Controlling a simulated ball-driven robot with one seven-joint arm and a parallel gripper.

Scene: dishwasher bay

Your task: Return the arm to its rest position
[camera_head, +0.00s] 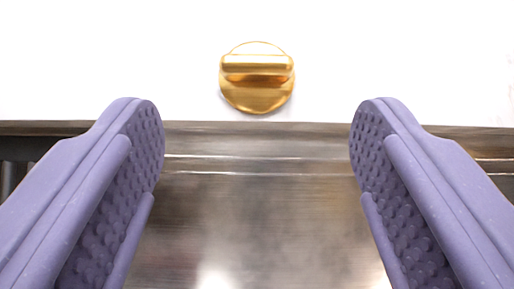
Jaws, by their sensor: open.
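My gripper (257,145) is open, with its two purple, studded fingers wide apart at the left and right of the view. Nothing is between the fingers. A round gold knob (257,97) with a raised bar across it sits on a white surface, centred just above and between the fingertips in the picture. The gripper does not appear to touch it. The rest of my arm is out of view.
A white surface (400,50) fills the top of the view. Below it is a brushed metal surface (250,230) with a ridged edge. Dark slots (14,172) show at the far left, partly hidden by the left finger.

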